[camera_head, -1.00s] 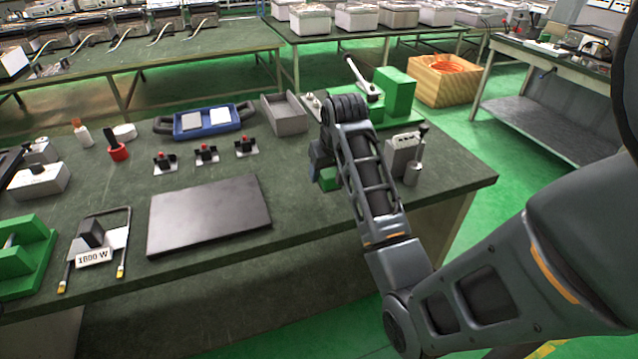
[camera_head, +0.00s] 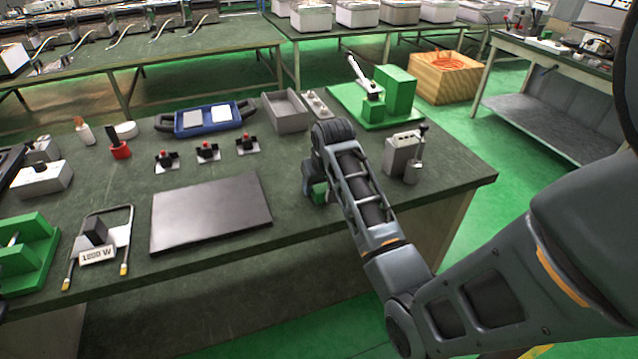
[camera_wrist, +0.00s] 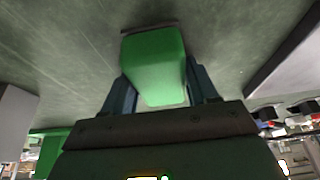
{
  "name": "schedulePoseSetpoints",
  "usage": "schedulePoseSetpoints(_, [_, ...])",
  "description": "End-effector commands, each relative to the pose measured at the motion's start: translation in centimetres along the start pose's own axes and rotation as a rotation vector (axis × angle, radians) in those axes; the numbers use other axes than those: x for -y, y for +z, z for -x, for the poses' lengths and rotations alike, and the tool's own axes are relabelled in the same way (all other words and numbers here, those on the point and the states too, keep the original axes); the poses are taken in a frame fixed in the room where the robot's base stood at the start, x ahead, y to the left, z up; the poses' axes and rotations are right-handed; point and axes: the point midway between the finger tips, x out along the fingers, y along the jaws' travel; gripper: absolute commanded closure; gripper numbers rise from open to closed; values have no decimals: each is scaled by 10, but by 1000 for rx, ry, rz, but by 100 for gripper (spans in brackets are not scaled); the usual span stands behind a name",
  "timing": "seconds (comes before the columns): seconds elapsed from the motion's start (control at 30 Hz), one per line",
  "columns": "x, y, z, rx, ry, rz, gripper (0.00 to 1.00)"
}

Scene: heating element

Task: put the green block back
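The green block (camera_wrist: 155,62) sits between the two fingers of my gripper (camera_wrist: 160,88) in the wrist view, and the fingers are against its sides. Its far end is close to the table top, with a dark strip along it; I cannot tell whether it touches. In the head view only a small part of the green block (camera_head: 319,191) shows beneath my wrist, and my arm hides most of the gripper (camera_head: 314,190). The block is over the bare table right of the dark plate (camera_head: 210,214).
A green fixture with a lever (camera_head: 392,92) stands at the table's back right. A grey box with a lever (camera_head: 401,156) stands right of my arm. A grey tray (camera_head: 286,112) lies behind. An 1800 W heating element (camera_head: 98,244) and another green fixture (camera_head: 24,262) are at left.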

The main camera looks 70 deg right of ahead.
Motion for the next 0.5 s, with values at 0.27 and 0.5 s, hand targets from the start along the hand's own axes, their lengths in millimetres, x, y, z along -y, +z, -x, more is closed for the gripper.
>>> schedulePoseSetpoints(0.27, [0, 0, 0, 1, 1, 0, 17])
schedulePoseSetpoints(0.5, [-1, 0, 2, 0, 1, -1, 17])
